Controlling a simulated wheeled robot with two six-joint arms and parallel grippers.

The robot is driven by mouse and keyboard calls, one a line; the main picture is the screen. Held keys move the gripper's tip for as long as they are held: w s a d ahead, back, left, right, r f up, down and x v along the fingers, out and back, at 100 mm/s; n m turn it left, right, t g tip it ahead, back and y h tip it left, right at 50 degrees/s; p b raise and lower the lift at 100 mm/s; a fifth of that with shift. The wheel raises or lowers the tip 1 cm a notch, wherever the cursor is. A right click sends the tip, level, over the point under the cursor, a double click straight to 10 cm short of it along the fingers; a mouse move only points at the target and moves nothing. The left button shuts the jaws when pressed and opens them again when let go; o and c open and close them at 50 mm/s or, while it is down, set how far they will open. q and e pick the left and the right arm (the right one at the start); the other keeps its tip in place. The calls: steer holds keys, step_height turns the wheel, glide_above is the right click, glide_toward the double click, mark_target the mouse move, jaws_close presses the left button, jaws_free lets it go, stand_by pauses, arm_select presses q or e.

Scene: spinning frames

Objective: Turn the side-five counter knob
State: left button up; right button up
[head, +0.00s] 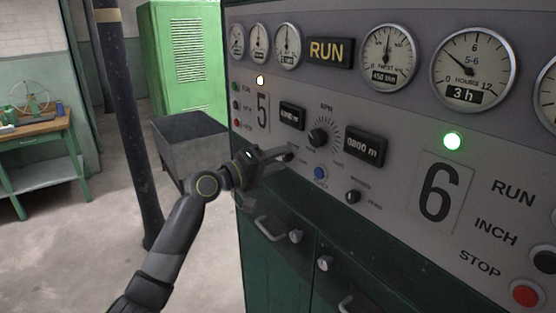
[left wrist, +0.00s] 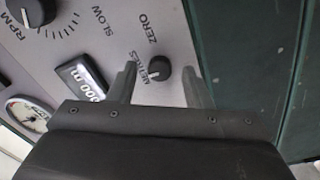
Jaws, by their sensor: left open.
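The side-five counter knob (left wrist: 158,72) is a small round black knob with a pale pointer mark. My left gripper (left wrist: 158,84) is open, with one finger on each side of the knob and a visible gap on both sides. In the head view my left gripper (head: 281,157) reaches the panel below the side-five counter (head: 292,116), and the knob (head: 289,156) shows as a small dark spot at its fingertips. The counter (left wrist: 80,78) is partly visible in the left wrist view. My right gripper is not in view.
The RPM knob (head: 318,136), a blue button (head: 320,173) and a matching side-six knob (head: 353,196) are close by on the grey panel. Green cabinet doors with handles (head: 278,232) lie below. A dark post (head: 125,120) and a grey bin (head: 190,145) stand left.

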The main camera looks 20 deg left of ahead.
arm_select(q)
steer(key=shift+s+a+f+b, duration=0.15)
steer(key=shift+s+a+b, duration=0.15)
steer(key=shift+s, duration=0.1)
steer(key=b+v, duration=0.7)
steer(key=v, duration=0.9)
steer(key=shift+s, duration=0.15)
steer(key=shift+a, duration=0.15)
